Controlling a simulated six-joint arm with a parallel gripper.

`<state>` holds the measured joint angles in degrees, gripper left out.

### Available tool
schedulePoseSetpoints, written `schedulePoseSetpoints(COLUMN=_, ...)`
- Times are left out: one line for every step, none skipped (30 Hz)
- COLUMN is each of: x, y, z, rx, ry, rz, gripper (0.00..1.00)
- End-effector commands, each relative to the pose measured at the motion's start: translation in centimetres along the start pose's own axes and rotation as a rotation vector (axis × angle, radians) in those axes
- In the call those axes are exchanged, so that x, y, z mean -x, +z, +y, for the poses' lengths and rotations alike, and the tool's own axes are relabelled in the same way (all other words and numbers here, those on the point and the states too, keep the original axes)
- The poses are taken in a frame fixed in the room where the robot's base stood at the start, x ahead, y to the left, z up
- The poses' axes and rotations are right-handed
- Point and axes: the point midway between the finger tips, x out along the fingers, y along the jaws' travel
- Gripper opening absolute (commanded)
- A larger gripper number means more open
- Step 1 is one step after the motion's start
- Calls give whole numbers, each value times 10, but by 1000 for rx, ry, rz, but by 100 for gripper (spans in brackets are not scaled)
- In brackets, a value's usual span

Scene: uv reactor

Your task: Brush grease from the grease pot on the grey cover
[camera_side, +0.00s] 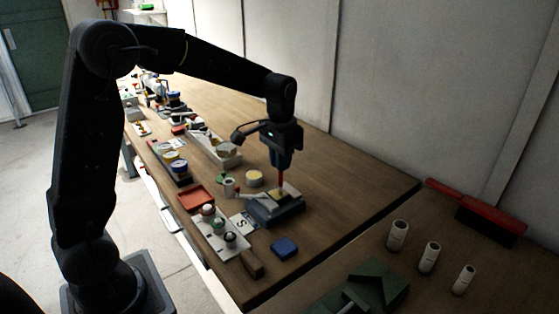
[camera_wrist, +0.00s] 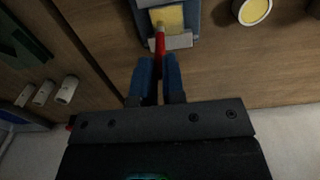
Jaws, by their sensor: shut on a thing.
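My gripper (camera_side: 281,168) points down with its blue fingers shut on a red-handled brush (camera_side: 281,183). In the wrist view my gripper (camera_wrist: 159,64) holds the red brush (camera_wrist: 160,40) between its fingertips. The brush's lower end is over a yellow patch (camera_wrist: 168,17) on the grey cover (camera_wrist: 178,42), which sits on a dark blue-grey block (camera_side: 275,214). I cannot tell whether the brush tip touches the patch. The grease pot (camera_side: 254,178), a round pale pot with yellow contents, stands just behind and left of the block. The pot is also in the wrist view (camera_wrist: 256,11), partly cut off.
A blue block (camera_side: 285,248) lies in front. Several white cylinders (camera_side: 397,236) stand on the right table. The wood right of the cover is clear.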

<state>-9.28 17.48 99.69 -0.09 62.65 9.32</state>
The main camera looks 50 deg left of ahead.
Motion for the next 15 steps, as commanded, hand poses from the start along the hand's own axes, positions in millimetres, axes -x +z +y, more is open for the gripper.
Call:
schedulePoseSetpoints(x=0, y=-2, z=0, rx=0, ry=0, rz=0, gripper=0)
schedulePoseSetpoints(x=0, y=-3, z=0, rx=0, ry=0, rz=0, gripper=0)
schedulePoseSetpoints(x=0, y=-4, z=0, rx=0, ry=0, rz=0, gripper=0)
schedulePoseSetpoints(x=0, y=-4, z=0, rx=0, ry=0, rz=-1, gripper=0)
schedulePoseSetpoints(x=0, y=-4, z=0, rx=0, ry=0, rz=-1, gripper=0)
schedulePoseSetpoints(x=1, y=-5, z=0, rx=0, ry=0, rz=-1, gripper=0)
schedulePoseSetpoints(x=1, y=-5, z=0, rx=0, ry=0, rz=-1, gripper=0)
schedulePoseSetpoints(x=1, y=-5, z=0, rx=0, ry=0, rz=-1, gripper=0)
schedulePoseSetpoints(x=1, y=-5, z=0, rx=0, ry=0, rz=-1, gripper=0)
schedulePoseSetpoints(x=1, y=-5, z=0, rx=0, ry=0, rz=-1, gripper=0)
schedulePoseSetpoints(x=1, y=-5, z=0, rx=0, ry=0, rz=0, gripper=0)
schedulePoseSetpoints(x=1, y=-5, z=0, rx=0, ry=0, rz=0, gripper=0)
schedulePoseSetpoints(x=1, y=-5, z=0, rx=0, ry=0, rz=0, gripper=0)
schedulePoseSetpoints(x=1, y=-5, z=0, rx=0, ry=0, rz=0, gripper=0)
schedulePoseSetpoints(x=1, y=-6, z=0, rx=0, ry=0, rz=0, gripper=0)
